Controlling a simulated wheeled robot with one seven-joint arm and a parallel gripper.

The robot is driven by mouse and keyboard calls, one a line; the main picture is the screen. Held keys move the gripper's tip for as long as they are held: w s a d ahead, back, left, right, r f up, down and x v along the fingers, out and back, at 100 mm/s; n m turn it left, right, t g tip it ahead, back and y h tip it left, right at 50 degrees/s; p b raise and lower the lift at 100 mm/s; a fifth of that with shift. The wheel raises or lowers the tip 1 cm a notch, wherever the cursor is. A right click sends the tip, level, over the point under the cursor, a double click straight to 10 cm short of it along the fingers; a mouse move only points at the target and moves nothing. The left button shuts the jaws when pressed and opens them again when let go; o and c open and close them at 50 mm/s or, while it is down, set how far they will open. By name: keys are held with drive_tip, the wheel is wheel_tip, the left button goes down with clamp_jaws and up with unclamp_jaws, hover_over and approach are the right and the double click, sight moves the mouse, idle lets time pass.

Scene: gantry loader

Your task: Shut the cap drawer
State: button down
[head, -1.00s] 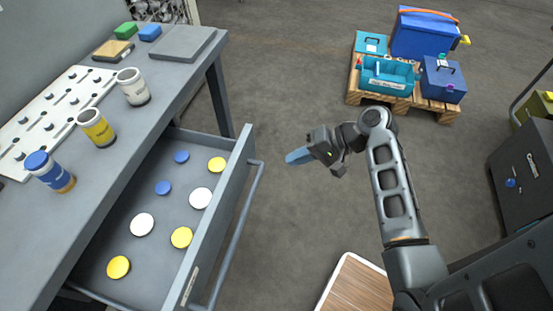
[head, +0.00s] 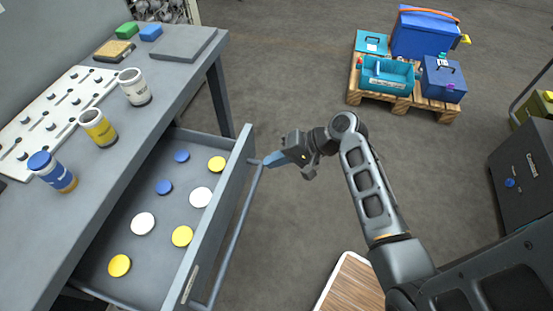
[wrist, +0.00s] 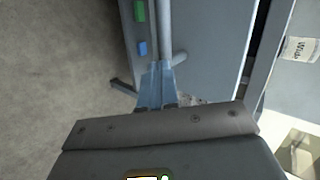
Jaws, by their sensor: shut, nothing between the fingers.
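The cap drawer (head: 215,222) stands pulled out from under the workbench, with blue, white and yellow caps lying in it. Its long bar handle (head: 236,235) runs along the outside of its front. My gripper (head: 268,162) is shut and empty, with its blue fingertips at the far end of the handle, close to the drawer front. In the wrist view the shut fingers (wrist: 157,82) point at a grey bar and panel. I cannot tell whether they touch the handle.
The workbench (head: 95,200) carries a white jar (head: 134,87), a yellow jar (head: 97,127), a blue-lidded jar (head: 52,172) and a pegboard. A pallet (head: 405,102) with blue boxes stands at the back. A dark cabinet (head: 525,165) is at right.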

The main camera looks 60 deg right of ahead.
hover_over(203, 155)
drive_tip(key=s, duration=0.1)
drive_tip(key=shift+s+d+b, duration=0.1)
drive_tip(key=shift+d+b, duration=0.05)
drive_tip(key=shift+b, duration=0.25)
drive_tip(key=shift+w+a, duration=0.2)
drive_tip(key=shift+w, duration=0.4)
drive_tip(key=shift+r, duration=0.15)
drive_tip(key=v, duration=0.8)
drive_tip(key=shift+s+f, duration=0.1)
drive_tip(key=shift+f, duration=0.15)
